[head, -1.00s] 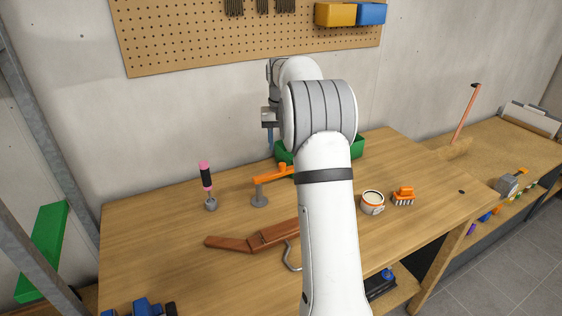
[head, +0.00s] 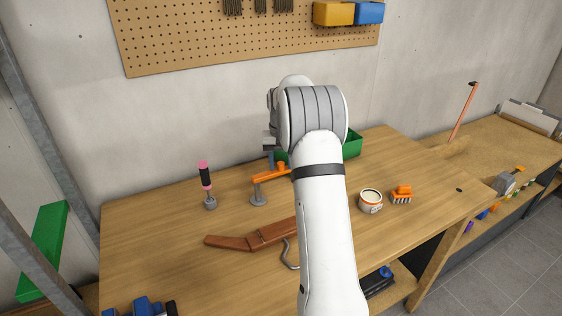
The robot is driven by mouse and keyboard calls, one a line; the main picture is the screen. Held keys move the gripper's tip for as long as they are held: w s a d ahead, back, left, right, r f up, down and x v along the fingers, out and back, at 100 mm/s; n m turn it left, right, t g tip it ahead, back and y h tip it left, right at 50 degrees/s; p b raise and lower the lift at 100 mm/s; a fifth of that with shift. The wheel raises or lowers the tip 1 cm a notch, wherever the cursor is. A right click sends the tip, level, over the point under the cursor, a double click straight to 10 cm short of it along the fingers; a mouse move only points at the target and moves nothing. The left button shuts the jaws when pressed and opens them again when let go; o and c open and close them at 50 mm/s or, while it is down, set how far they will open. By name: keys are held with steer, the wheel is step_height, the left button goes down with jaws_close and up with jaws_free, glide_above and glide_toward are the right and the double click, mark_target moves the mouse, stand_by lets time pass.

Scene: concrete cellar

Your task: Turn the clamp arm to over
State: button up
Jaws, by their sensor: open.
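The clamp arm (head: 270,175) is an orange bar on a grey post with a round foot (head: 258,200), standing on the workbench (head: 160,228) left of my arm. It points to the right, and its right end passes close to or behind my arm. My gripper (head: 270,157) shows only in part, just above the bar's right part, with the wrist covering most of it. It is open, with nothing seen between the fingers. I cannot tell whether it touches the bar.
A pink and black handle (head: 205,177) stands upright on a grey foot to the left. A brown hinged wooden piece (head: 250,239) and a bent metal hook (head: 287,255) lie in front. A green bin (head: 352,146) is behind my arm. A white tub (head: 370,201) and an orange brush (head: 402,194) stand right.

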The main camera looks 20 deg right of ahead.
jaws_close()
stand_by(0.5)
